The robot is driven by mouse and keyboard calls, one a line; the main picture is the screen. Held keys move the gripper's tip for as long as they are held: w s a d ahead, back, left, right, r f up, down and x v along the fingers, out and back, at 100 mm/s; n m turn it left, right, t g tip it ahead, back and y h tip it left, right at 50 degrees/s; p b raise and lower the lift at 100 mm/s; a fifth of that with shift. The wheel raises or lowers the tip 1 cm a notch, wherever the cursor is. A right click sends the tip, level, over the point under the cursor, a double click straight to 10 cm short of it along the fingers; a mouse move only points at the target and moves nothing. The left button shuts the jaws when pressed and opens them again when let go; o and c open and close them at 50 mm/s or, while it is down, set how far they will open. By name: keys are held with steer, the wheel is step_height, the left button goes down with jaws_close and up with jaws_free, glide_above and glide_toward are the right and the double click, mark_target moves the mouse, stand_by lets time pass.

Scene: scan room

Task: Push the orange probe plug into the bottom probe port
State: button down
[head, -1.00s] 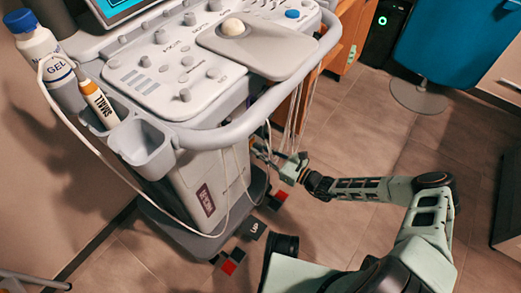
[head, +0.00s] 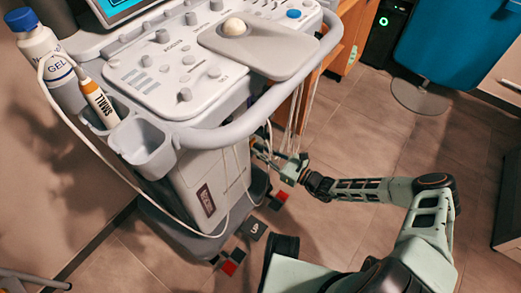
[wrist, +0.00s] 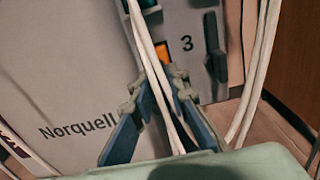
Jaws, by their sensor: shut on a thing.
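My gripper (wrist: 163,100) is in front of the side panel of the ultrasound cart (head: 205,195). In the wrist view its two blue fingers are closed in on either side of white cables (wrist: 150,50). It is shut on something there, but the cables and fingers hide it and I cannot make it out. An orange patch (wrist: 175,18) shows just beyond the fingertips, beside a printed "3"; I cannot tell whether it is a plug or a port mark. In the head view the gripper (head: 285,166) is low at the cart's right side. The bottom port is not clearly visible.
More white cables (wrist: 258,70) hang right of the gripper, and others (head: 296,115) show below the cart's handle (head: 250,122). A dark bar (wrist: 212,45) stands out from the panel. Open tiled floor (head: 345,130) lies right of the cart.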

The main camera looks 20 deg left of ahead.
steer(key=c, duration=1.8)
jaws_free()
steer(key=shift+o, duration=0.4)
steer(key=shift+v, duration=1.6)
steer(key=p+v, duration=0.1)
steer(key=v, duration=0.6)
stand_by(0.5)
steer(key=shift+a, duration=0.1)
stand_by(0.3)
